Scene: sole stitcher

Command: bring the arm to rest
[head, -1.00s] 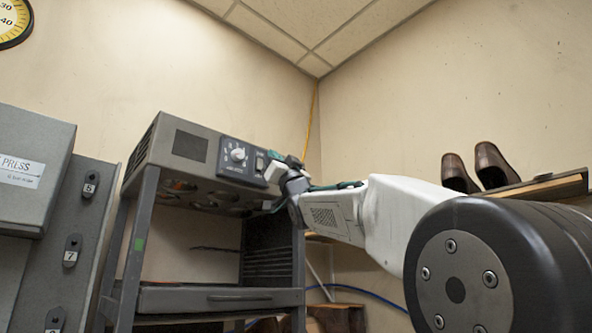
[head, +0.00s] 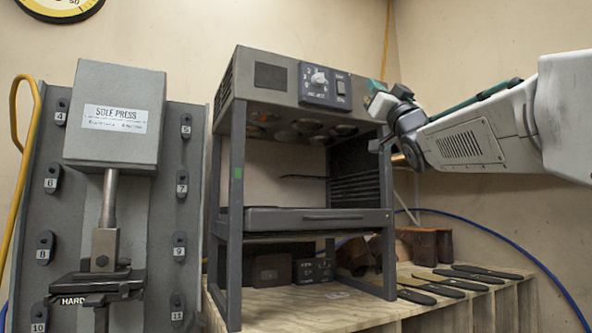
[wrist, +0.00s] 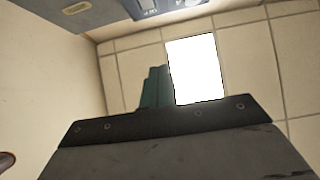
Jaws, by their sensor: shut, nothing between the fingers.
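My arm (head: 467,140) reaches in from the right in the head view, with its wrist bent beside the upper right corner of the grey heater rack. In the wrist view my gripper (wrist: 155,87) shows as teal fingers, closed together and empty, pointing up toward the ceiling. In the head view the gripper is mostly hidden behind the wrist; only a bit of teal shows near the rack's control panel. I cannot tell how much gap there is between the wrist and the rack.
The grey rack (head: 235,250) stands on a wooden bench (head: 310,307), with dark soles (head: 440,286) lying to its right. The sole press (head: 115,110) stands at left. A blue hose (head: 500,240) runs along the right wall. A lit ceiling panel (wrist: 196,68) shows in the wrist view.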

